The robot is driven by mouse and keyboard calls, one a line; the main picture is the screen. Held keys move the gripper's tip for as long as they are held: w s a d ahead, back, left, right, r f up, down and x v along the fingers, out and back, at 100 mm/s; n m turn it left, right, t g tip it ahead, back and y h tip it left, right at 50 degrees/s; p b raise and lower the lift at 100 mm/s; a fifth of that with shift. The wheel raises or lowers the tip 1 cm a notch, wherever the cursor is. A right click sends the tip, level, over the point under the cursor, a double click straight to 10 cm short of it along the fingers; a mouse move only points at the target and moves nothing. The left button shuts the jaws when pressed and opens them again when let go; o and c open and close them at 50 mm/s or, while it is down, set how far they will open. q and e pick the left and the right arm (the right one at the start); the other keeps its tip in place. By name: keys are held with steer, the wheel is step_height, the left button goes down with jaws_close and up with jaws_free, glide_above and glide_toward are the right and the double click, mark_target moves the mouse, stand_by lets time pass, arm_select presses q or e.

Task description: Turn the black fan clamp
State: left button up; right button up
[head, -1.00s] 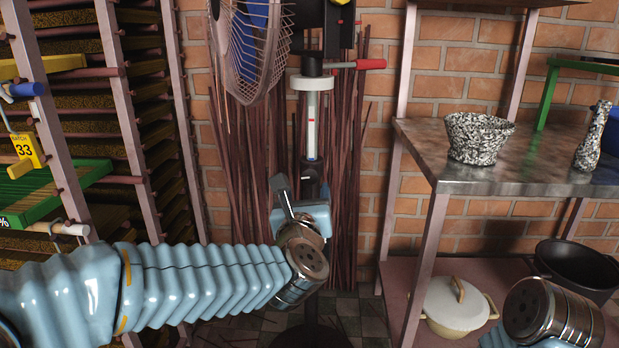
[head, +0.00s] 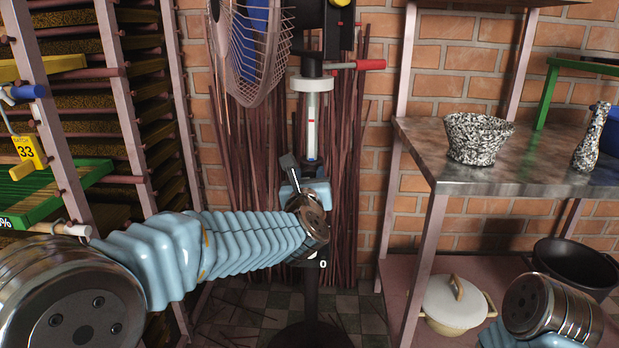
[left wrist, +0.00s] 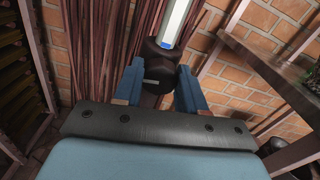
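The black fan clamp (left wrist: 160,62) sits on the fan's upright pole, just below the lit tube, in the left wrist view. A small grey pin or lever end shows on its front. In the head view the clamp (head: 313,169) is mostly hidden behind my left gripper (head: 303,180). In the left wrist view my left gripper (left wrist: 160,80) has its two blue fingers apart, one on each side of the clamp's lower part. I cannot tell whether either finger touches it. My right gripper is out of view; only part of my right arm shows at the lower right.
The fan's wire cage (head: 250,55) and a red-handled lever (head: 370,65) are above. Incense sticks (head: 235,140) stand behind the pole. A drying rack (head: 110,100) is left. A metal table (head: 500,180) with a speckled bowl (head: 478,138) is right.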

arm_select(q)
steer(key=c, duration=0.5)
steer(key=shift+m, duration=0.3)
steer(key=m+b, duration=0.2)
steer(key=m, duration=0.5)
steer(key=shift+d, duration=0.1)
steer(key=m, duration=0.5)
steer(key=shift+d+m, duration=0.1)
steer(key=shift+m, duration=0.2)
steer(key=m+p, duration=0.1)
steer(key=m, duration=0.4)
steer(key=shift+f+p, duration=0.2)
steer(key=shift+p, duration=0.1)
steer(key=shift+m, duration=0.4)
